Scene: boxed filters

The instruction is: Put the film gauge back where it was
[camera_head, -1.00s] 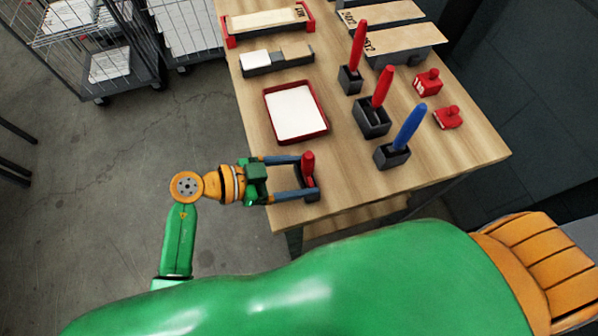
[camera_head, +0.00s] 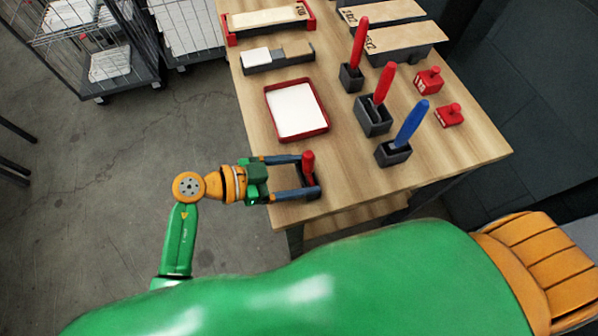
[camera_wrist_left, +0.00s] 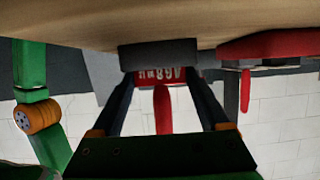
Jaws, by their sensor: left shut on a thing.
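The film gauge, a red piece with an upright red handle (camera_head: 308,162), is at the table's near left edge. My left gripper (camera_head: 311,177) is shut on it, one finger on each side. In the left wrist view the gauge's red handle (camera_wrist_left: 162,110) and its white-lettered red body show between the fingers. A dark grey holder (camera_wrist_left: 158,53) lies against the body there, by the table top. I cannot tell whether the gauge is fully seated in this holder. My right gripper is not in view.
A red-rimmed tray (camera_head: 325,127) with a white sheet lies behind the gripper. Dark holders with two red sticks and a blue stick (camera_head: 411,124) stand to the right. Two red knobbed blocks (camera_head: 429,80) sit farther right. Bare table lies between the gauge and the blue stick's holder.

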